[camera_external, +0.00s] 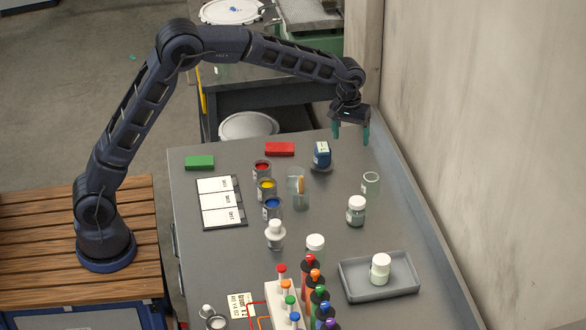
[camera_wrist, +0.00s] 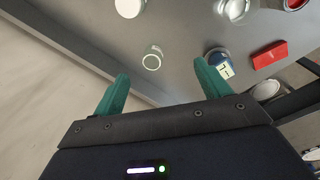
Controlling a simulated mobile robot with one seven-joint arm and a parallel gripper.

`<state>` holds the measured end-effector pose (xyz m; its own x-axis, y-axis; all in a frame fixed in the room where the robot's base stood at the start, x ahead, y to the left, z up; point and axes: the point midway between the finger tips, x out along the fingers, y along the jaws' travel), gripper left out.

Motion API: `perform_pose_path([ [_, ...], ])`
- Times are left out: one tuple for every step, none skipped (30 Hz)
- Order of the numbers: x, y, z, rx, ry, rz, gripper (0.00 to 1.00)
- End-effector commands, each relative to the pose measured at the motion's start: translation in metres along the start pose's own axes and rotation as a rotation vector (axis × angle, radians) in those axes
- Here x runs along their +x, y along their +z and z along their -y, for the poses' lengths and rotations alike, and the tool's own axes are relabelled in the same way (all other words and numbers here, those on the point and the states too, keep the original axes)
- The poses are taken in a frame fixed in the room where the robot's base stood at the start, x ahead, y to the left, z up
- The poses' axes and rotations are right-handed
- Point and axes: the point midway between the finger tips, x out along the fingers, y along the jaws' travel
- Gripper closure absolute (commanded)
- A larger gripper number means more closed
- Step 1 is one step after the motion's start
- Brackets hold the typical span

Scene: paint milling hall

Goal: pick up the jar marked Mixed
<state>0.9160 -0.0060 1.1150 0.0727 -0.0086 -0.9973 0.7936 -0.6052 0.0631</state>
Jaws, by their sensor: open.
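No label reading Mixed can be made out in either view. White-lidded jars stand on the grey table: one at the right middle (camera_external: 357,210), one nearer the front (camera_external: 315,247), and one in the grey tray (camera_external: 380,268). A dark blue container with a white label (camera_external: 322,155) stands near the far end and shows in the wrist view (camera_wrist: 217,63). My gripper (camera_external: 351,140) is open and empty, above the table's far right part, right of the blue container. Its teal fingers (camera_wrist: 164,85) frame no jar. A white lid (camera_wrist: 128,7) shows at the wrist view's top.
An open glass jar (camera_external: 371,183) stands by the right side, near the raised table edge and wall. Red, yellow and blue (camera_external: 271,208) paint cans and a glass beaker (camera_external: 298,190) stand mid-table. A rack of coloured-cap bottles (camera_external: 290,300) fills the front.

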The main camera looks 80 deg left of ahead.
Motion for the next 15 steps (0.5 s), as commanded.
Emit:
perform_pose_path([
  [0.016, -0.009, -0.007, -0.02, -0.01, 0.006, 0.24],
  [0.025, -0.014, -0.01, -0.033, -0.015, 0.008, 0.24],
  [0.036, -0.02, -0.015, -0.05, -0.021, 0.012, 0.24],
  [0.044, -0.024, -0.018, -0.064, -0.025, 0.014, 0.24],
  [0.053, -0.029, -0.022, -0.076, -0.03, 0.016, 0.24],
  [0.064, -0.034, -0.026, -0.093, -0.036, 0.019, 0.24],
  [0.072, -0.038, -0.029, -0.104, -0.039, 0.02, 0.24],
  [0.08, -0.042, -0.032, -0.115, -0.044, 0.023, 0.24],
  [0.09, -0.046, -0.035, -0.13, -0.048, 0.024, 0.24],
  [0.097, -0.049, -0.037, -0.139, -0.051, 0.026, 0.24],
  [0.103, -0.052, -0.039, -0.148, -0.054, 0.027, 0.24],
  [0.11, -0.055, -0.041, -0.159, -0.058, 0.028, 0.24],
  [0.114, -0.057, -0.042, -0.166, -0.06, 0.029, 0.24],
  [0.119, -0.059, -0.043, -0.171, -0.062, 0.03, 0.24],
  [0.123, -0.06, -0.045, -0.177, -0.064, 0.03, 0.24],
])
